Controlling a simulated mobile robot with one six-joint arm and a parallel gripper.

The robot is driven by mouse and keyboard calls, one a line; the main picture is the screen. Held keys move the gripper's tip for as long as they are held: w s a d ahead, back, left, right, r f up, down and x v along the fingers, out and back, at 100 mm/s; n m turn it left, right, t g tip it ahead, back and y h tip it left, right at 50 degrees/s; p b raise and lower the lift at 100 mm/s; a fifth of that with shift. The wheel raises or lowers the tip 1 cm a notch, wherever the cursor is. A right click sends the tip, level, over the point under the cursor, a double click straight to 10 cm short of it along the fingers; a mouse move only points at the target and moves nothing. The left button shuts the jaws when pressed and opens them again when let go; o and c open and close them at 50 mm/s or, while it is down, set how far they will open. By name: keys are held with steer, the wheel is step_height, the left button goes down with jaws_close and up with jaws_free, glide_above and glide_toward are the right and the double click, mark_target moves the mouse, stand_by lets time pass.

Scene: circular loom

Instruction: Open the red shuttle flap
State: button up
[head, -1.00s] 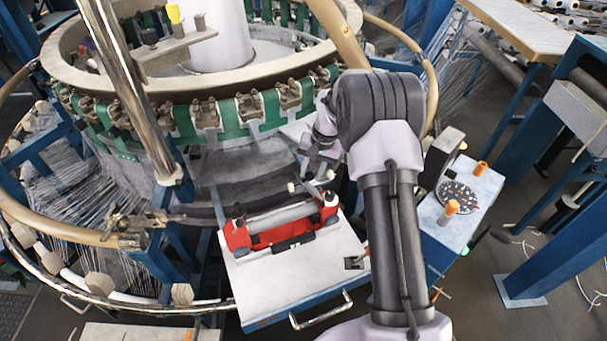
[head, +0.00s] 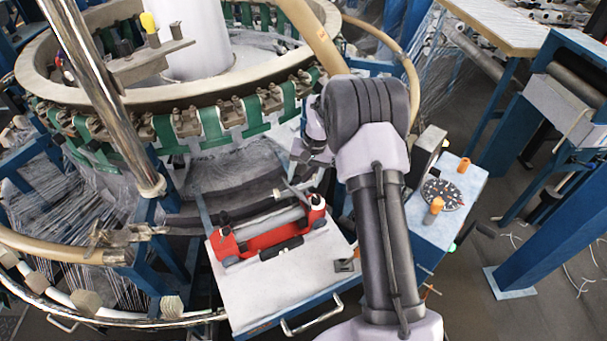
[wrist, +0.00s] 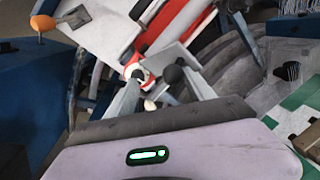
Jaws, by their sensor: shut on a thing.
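The red shuttle (head: 268,240) lies on the white tray table, a pale roll along its length and white-and-black fittings at its ends. In the wrist view its red body (wrist: 165,22) shows at the top. My gripper (head: 298,178) is over the shuttle's right end, low and close to it. In the wrist view my gripper (wrist: 155,78) has its fingers on either side of a small part at that end, beside a dark round knob (wrist: 173,74). It appears shut on the flap, which is mostly hidden by the fingers; how far the flap is open cannot be told.
The white tray table (head: 250,300) has bare room in front of the shuttle. The loom ring (head: 200,115) with green straps stands behind. A chrome post (head: 105,100) rises at left. A blue-sided stand (head: 465,190) with orange knobs is at right.

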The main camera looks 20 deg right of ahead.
steer(key=shift+s+a+f, duration=0.1)
steer(key=shift+a+f, duration=0.15)
steer(key=shift+f, duration=0.05)
